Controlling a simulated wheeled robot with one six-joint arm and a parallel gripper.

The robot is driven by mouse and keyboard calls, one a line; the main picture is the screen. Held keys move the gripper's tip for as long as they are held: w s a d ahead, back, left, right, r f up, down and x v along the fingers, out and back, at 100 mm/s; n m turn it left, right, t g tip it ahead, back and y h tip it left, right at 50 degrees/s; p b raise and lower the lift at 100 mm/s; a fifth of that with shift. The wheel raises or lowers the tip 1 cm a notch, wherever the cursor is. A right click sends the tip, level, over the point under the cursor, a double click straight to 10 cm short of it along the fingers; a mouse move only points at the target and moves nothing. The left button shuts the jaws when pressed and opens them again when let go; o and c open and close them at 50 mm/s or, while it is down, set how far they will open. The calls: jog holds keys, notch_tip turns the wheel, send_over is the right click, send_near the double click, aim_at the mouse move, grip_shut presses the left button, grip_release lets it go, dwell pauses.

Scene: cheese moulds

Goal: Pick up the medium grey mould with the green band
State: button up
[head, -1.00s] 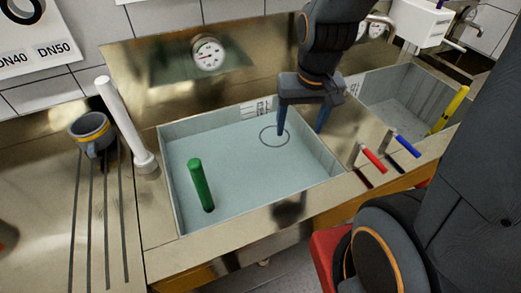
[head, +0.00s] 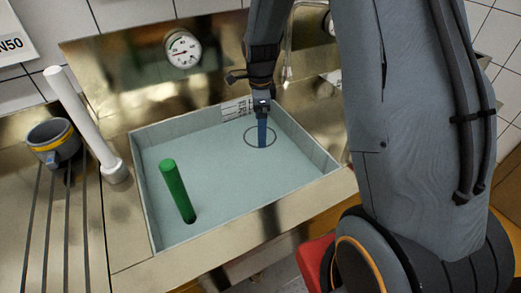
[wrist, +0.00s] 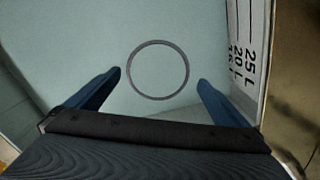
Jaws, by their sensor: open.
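No grey mould with a green band shows in either view. The one mould in sight is a grey one with a yellow band (head: 52,141), on the left drainer in the head view. My gripper (head: 262,143) is over the far right part of the basin, seen nearly edge-on. In the wrist view my gripper (wrist: 160,76) has its two blue fingers wide apart with nothing between them. A thin dark ring (wrist: 130,82) on the pale basin surface lies just beyond the fingertips. The ring also shows in the head view (head: 246,138) and looks flat.
The basin (head: 147,190) has raised walls and a litre scale (wrist: 241,50). A green upright cylinder (head: 177,190) stands in its left front part. A white pipe (head: 84,120) stands left of the basin. A dial gauge (head: 183,49) is on the back panel. The middle of the basin is clear.

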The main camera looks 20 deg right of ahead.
jog(key=shift+s+f+p, duration=0.2)
jog(key=shift+f+p, duration=0.95)
jog(key=shift+f, duration=2.35)
jog(key=c, duration=0.9)
jog(key=shift+c, duration=0.2)
jog(key=shift+r, duration=0.15)
